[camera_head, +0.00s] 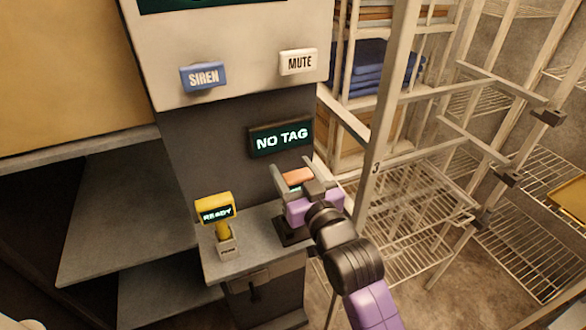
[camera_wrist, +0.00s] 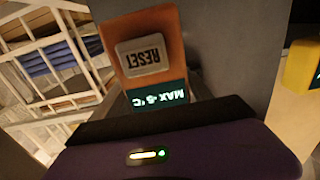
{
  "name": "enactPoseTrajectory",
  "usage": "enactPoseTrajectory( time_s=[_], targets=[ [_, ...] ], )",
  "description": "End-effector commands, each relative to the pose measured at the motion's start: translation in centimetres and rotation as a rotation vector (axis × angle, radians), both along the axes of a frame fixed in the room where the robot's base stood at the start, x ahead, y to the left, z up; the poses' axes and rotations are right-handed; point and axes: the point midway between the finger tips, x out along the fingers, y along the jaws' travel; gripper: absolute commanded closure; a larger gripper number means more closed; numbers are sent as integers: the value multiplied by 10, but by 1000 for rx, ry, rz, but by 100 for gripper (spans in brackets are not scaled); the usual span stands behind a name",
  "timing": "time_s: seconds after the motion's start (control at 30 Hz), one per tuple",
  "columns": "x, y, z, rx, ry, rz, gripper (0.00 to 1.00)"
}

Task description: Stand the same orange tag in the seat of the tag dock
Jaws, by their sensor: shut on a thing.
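My gripper (camera_head: 297,180) is over the right part of the grey ledge, with its fingers on either side of the orange tag (camera_head: 299,175). The tag also shows in the wrist view (camera_wrist: 167,28), where it has a grey RESET button and a dark display reading MAX -5°C, upside down in the picture. A dark base (camera_head: 288,234), which looks like the tag dock, stands on the ledge under my gripper. Its seat is hidden by my gripper, so I cannot tell whether the tag touches it. The display (camera_head: 281,138) above reads NO TAG.
A yellow device (camera_head: 214,209) reading READY stands in a small holder on the ledge (camera_head: 245,262), left of my gripper. A blue SIREN button (camera_head: 203,76) and a white MUTE button (camera_head: 298,62) are on the panel above. Wire racks (camera_head: 430,210) stand at the right.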

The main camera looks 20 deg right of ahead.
Motion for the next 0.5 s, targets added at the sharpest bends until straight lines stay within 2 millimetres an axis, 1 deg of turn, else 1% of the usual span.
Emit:
enactPoseTrajectory(
  time_s=[0.03,0.1,0.5],
  targets=[
    [0,0,-7,0,0,0,74],
    [0,0,-12,0,0,0,74],
    [0,0,-38,0,0,-1,74]
  ],
)
